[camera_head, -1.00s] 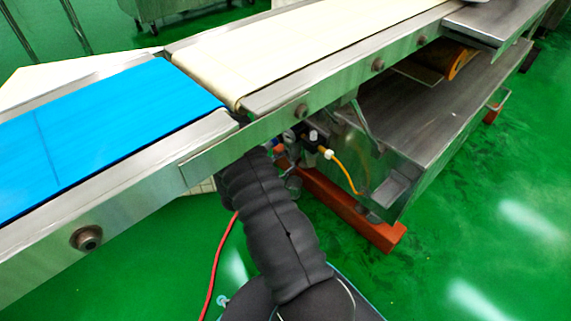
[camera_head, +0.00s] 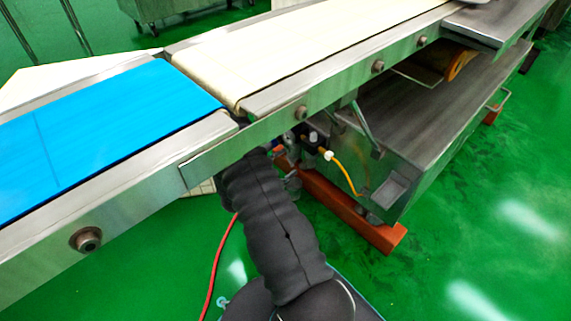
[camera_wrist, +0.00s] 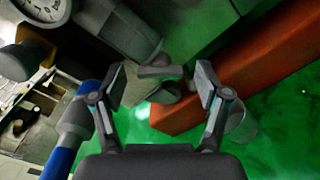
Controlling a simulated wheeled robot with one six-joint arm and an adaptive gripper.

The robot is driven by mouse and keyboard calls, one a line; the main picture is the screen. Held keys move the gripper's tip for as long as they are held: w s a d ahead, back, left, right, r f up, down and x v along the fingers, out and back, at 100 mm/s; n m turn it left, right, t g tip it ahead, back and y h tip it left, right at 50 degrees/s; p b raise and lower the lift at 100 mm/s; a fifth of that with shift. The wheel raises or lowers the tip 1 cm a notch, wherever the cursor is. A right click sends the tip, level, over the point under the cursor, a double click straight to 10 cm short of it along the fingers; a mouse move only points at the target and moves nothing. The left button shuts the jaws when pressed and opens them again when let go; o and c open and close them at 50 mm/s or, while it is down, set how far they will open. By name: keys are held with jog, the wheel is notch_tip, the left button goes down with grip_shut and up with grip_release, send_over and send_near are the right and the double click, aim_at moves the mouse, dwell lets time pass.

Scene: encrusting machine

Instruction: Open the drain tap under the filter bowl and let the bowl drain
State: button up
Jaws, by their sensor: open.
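In the wrist view my gripper (camera_wrist: 162,82) is open, with one finger on each side of a small grey tap-like piece (camera_wrist: 160,72). The piece sits between the fingertips with a gap to each, and I see no contact. A dark grey ribbed body (camera_wrist: 130,32), which looks like the filter bowl, lies just above it, tilted in the picture. In the head view the filter unit (camera_head: 311,137) is small under the conveyor edge, partly hidden by my black-sleeved arm. My gripper is hidden there, and the tap cannot be made out.
An orange-red beam (camera_wrist: 240,75) runs close to the right finger. A blue hose (camera_wrist: 66,145) with a grey fitting is at the left, and a dial gauge (camera_wrist: 45,8) at upper left. A clear cup-like container (camera_wrist: 243,125) stands right of the right finger. The conveyor's metal side (camera_head: 245,140) overhangs my arm.

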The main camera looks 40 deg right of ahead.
jog(key=a, duration=1.2)
jog(key=shift+s, duration=0.45)
